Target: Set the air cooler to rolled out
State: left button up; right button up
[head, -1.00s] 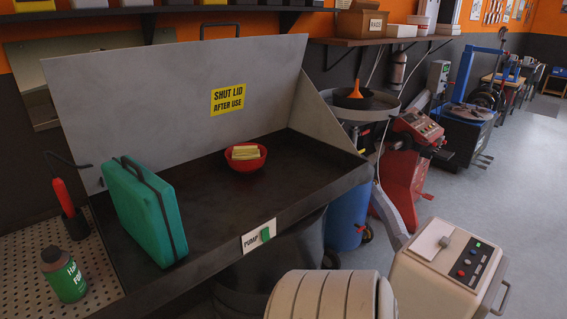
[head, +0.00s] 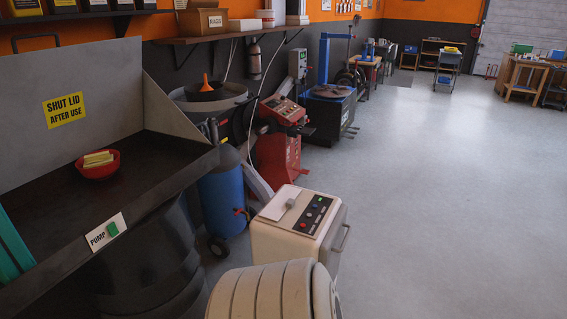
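A cream cabinet (head: 291,235) stands on the floor near the bottom middle of the head view, and it looks like the air cooler. Its sloped top has a dark panel (head: 314,215) with several coloured buttons and a pale plate with a small grey block. A handle (head: 340,241) is on its right side. Its lower part and base are hidden, partly behind a cream ribbed rounded form (head: 275,292) close to me. Neither of my grippers is in view.
A parts washer (head: 170,190) with an open lid and a red bowl (head: 98,164) is at the left. A blue tank (head: 221,200) and a red machine (head: 279,155) stand behind the cabinet. The grey floor to the right is wide and clear.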

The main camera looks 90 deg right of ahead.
aim_at(321, 239)
jog(key=z, duration=1.85)
